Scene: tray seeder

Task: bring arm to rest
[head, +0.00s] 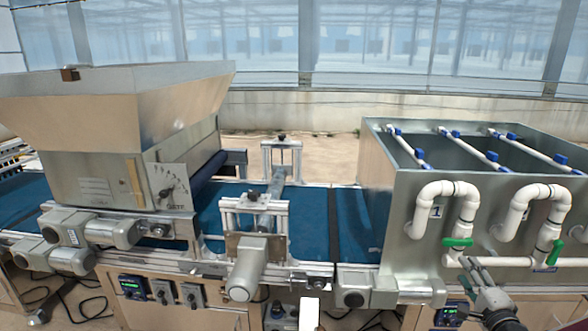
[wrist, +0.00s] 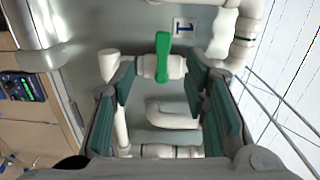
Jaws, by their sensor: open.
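My gripper (head: 470,264) is at the lower right of the head view, in front of the metal tank with the white pipes. In the wrist view my gripper (wrist: 168,80) is open, its two dark green finger pads wide apart with nothing held between them. The green valve handle (wrist: 163,57) by the label 1 shows ahead, between and beyond the fingertips. It lies crosswise to its white pipe. The same valve handle (head: 458,242) is in the head view, just above my gripper; I cannot tell the exact gap.
A second green valve handle (head: 556,252) is to the right, roughly along its pipe. White pipes (wrist: 172,115) surround the fingers. The metal tank (head: 405,205) stands close behind. The blue conveyor (head: 312,225) and hopper (head: 185,100) are to the left.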

